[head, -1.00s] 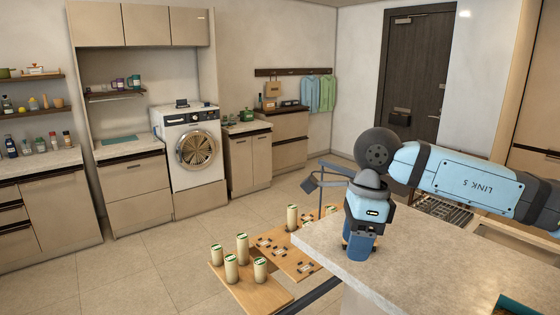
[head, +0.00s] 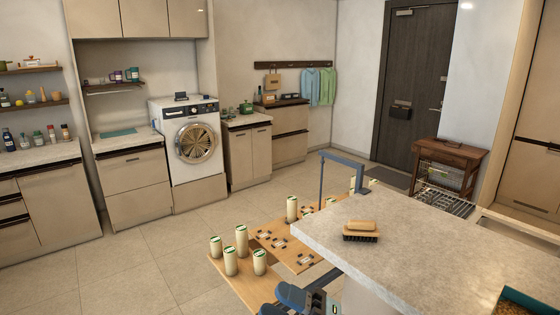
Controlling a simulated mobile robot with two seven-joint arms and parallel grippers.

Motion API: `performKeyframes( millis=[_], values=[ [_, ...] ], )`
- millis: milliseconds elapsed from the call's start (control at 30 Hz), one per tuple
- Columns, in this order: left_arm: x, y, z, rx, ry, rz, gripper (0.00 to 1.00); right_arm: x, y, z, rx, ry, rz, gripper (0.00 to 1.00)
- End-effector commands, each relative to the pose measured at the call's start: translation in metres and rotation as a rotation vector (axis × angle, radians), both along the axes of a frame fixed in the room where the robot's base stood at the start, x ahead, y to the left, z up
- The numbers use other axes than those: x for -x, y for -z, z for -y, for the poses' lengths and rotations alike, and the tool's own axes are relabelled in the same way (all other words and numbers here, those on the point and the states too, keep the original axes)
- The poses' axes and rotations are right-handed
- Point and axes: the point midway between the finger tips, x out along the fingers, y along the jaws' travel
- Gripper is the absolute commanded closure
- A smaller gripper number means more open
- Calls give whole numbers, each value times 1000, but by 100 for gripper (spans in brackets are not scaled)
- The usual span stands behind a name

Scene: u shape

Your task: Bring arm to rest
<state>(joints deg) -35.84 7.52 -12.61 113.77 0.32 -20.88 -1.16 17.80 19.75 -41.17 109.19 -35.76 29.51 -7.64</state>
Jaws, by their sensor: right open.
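My right arm shows only in part at the bottom edge of the head view. Its blue and dark end with the right gripper (head: 318,302) is low beside the near left side of the stone counter (head: 440,255), below the counter top. The gripper is open and I see nothing held in it; its fingertips are hard to make out. A wooden-backed brush (head: 361,230) with dark bristles lies on the counter near its left edge, well apart from the gripper. My left gripper is not in view.
Low wooden boards (head: 240,285) with several cream canisters (head: 241,240) lie left of the counter, close to my right arm. A blue upright frame (head: 322,180) rises behind. A dark green-edged box (head: 525,303) sits at bottom right. Floor at left is clear.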

Motion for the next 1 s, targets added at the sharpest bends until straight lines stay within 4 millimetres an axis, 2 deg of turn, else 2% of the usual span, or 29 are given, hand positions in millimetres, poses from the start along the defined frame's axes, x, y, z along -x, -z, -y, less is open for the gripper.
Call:
performKeyframes(
  millis=[33, 167, 267, 300, 367, 400, 500, 600, 700, 800, 1000],
  values=[
    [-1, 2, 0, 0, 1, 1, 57, -3, 22, 11, -52, 62, -133, 51],
    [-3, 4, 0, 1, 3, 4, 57, -11, 77, 45, -164, 223, -465, 51],
    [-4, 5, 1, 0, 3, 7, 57, -5, 131, 74, -238, 344, -727, 51],
    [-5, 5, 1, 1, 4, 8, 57, 0, 155, 87, -262, 394, -831, 51],
    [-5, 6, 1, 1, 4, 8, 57, 13, 192, 106, -298, 466, -991, 51],
    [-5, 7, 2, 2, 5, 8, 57, 25, 217, 119, -320, 516, -1097, 51],
    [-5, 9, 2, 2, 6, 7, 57, 61, 275, 148, -368, 626, -1342, 51],
    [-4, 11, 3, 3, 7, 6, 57, 99, 318, 170, -400, 714, -1537, 51],
    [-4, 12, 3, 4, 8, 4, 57, 131, 347, 186, -422, 776, -1676, 51],
    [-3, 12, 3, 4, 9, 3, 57, 151, 363, 194, -435, 811, -1757, 51],
    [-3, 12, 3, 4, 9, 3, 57, 160, 369, 198, -439, 828, -1795, 51]
  ],
)
